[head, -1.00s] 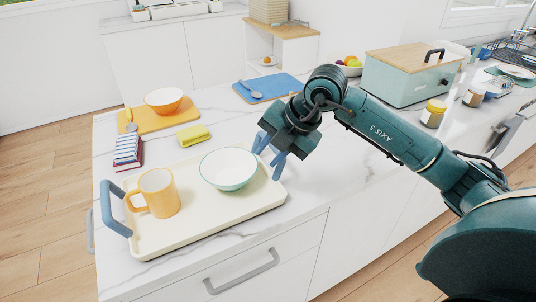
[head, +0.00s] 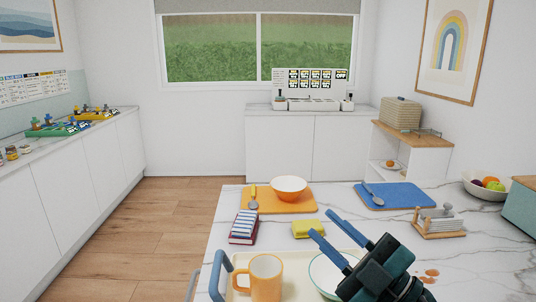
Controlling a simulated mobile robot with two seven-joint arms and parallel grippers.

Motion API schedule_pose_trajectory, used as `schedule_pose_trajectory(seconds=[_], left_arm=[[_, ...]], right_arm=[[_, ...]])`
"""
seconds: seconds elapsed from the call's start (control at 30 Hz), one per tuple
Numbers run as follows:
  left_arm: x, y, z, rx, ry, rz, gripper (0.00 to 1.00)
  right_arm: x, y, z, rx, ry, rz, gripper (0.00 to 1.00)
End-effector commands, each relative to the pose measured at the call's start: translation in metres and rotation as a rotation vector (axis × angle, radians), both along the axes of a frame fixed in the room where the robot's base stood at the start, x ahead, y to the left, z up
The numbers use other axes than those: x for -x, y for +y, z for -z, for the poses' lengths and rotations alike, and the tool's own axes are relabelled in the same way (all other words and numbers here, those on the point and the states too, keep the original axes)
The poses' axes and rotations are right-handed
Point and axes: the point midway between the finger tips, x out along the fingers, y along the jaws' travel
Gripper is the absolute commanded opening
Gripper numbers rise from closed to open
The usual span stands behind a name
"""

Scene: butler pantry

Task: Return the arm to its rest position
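My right gripper (head: 321,224) shows at the lower right of the head view, with its two blue fingers apart and nothing seen between them. It points up and left in the picture and appears above the counter, in front of part of the white-green bowl (head: 322,272). The bowl and an orange mug (head: 265,277) stand on a cream tray with a blue handle (head: 218,272). The tray is cut off by the bottom edge, and its right end is hidden or out of frame. My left gripper is not in view.
On the marble counter (head: 490,262) are an orange board (head: 266,208) with an orange bowl (head: 289,187), a yellow sponge (head: 304,229), striped books (head: 244,227), a blue board (head: 394,197), a rack (head: 440,224) and a fruit bowl (head: 486,186). Brown spots mark the counter's right.

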Motion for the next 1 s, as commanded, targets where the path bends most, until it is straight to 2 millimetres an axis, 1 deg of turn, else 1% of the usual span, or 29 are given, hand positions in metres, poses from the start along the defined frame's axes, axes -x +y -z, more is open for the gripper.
schedule_pose_trajectory(seconds=[0.03, 0.07, 0.1, 0.17, 0.2, 0.27, 0.3, 0.37, 0.4, 0.5, 0.6, 0.7, 0.8, 1.0], left_arm=[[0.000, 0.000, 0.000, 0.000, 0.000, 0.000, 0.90], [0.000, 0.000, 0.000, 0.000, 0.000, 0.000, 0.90], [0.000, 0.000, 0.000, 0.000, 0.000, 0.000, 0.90], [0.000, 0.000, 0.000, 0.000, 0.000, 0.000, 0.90], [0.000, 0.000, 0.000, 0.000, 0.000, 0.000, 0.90], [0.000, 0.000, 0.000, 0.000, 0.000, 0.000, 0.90], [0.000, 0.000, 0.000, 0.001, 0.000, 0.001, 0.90], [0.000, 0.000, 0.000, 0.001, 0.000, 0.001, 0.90], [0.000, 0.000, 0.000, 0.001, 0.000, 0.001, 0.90], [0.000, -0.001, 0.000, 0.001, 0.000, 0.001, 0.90], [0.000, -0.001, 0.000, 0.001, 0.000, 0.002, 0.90], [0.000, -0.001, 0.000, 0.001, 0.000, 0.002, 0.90], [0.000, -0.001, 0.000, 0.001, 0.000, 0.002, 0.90], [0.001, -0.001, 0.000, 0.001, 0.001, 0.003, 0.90]], right_arm=[[-0.005, -0.018, 0.003, -0.117, 0.061, 0.102, 0.26], [-0.009, -0.030, 0.007, -0.175, 0.099, 0.166, 0.26], [-0.014, -0.047, 0.016, -0.244, 0.163, 0.257, 0.26], [-0.018, -0.072, 0.037, -0.328, 0.277, 0.395, 0.26], [-0.019, -0.088, 0.056, -0.371, 0.367, 0.486, 0.26], [-0.014, -0.109, 0.091, -0.411, 0.519, 0.615, 0.26], [-0.007, -0.121, 0.117, -0.425, 0.632, 0.696, 0.26], [0.009, -0.133, 0.157, -0.425, 0.810, 0.799, 0.26], [0.022, -0.138, 0.181, -0.411, 0.922, 0.852, 0.26], [0.056, -0.141, 0.227, -0.362, 1.157, 0.931, 0.26], [0.087, -0.138, 0.258, -0.307, 1.338, 0.965, 0.26], [0.115, -0.134, 0.279, -0.253, 1.485, 0.974, 0.26], [0.142, -0.127, 0.295, -0.197, 1.617, 0.968, 0.26], [0.194, -0.114, 0.315, -0.085, 1.847, 0.926, 0.26]])
